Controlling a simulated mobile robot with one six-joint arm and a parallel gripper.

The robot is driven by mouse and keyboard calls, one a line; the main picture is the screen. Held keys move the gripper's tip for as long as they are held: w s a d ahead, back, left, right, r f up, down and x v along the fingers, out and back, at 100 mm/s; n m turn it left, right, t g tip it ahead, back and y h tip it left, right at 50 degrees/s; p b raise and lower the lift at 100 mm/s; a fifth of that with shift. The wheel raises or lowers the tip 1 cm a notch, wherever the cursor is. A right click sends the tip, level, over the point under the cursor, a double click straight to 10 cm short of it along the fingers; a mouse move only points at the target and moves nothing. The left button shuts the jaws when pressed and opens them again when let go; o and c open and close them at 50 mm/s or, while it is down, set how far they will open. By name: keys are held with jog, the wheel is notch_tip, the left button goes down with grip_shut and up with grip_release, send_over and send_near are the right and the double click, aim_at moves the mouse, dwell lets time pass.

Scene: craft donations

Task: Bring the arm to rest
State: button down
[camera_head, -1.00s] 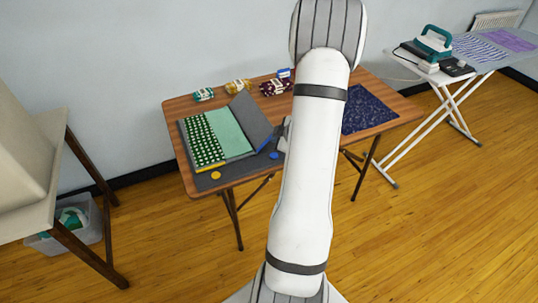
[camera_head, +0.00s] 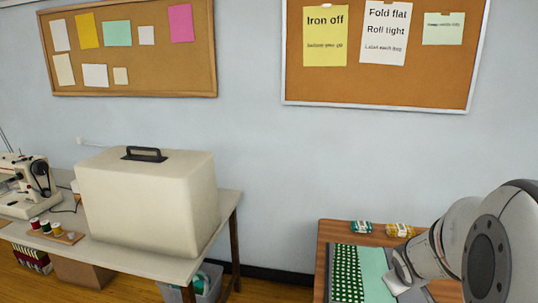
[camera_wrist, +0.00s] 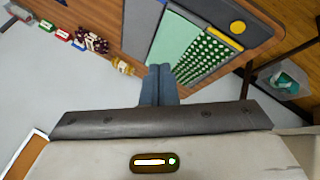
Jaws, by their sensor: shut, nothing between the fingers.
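My gripper (camera_wrist: 159,70) shows in the wrist view with its two blue-grey fingers together and nothing between them. The fingers point toward the wooden table (camera_wrist: 257,38), and appear clear of the fabric on it. In the head view my arm (camera_head: 455,240) is at the lower right, bent over the wooden table (camera_head: 324,262) and hiding much of its right side. Green dotted fabric (camera_head: 347,275) and plain mint fabric (camera_head: 374,272) lie side by side there; both also show in the wrist view.
A white table (camera_head: 215,222) at left bears a cream case (camera_head: 145,205) and a sewing machine (camera_head: 35,185). A bin (camera_head: 205,285) stands beneath. Small bundles (camera_head: 361,227) sit along the wooden table's back edge. Two pinboards hang above.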

jog(key=s+a+r+m+g+y, duration=0.1)
jog(key=s+a+r+y, duration=0.1)
jog(key=s+a, duration=0.6)
jog(key=s+a+r+m+g+y, duration=0.2)
jog(key=s+a, duration=0.6)
jog(key=a, duration=0.3)
jog(key=shift+a+r, duration=0.3)
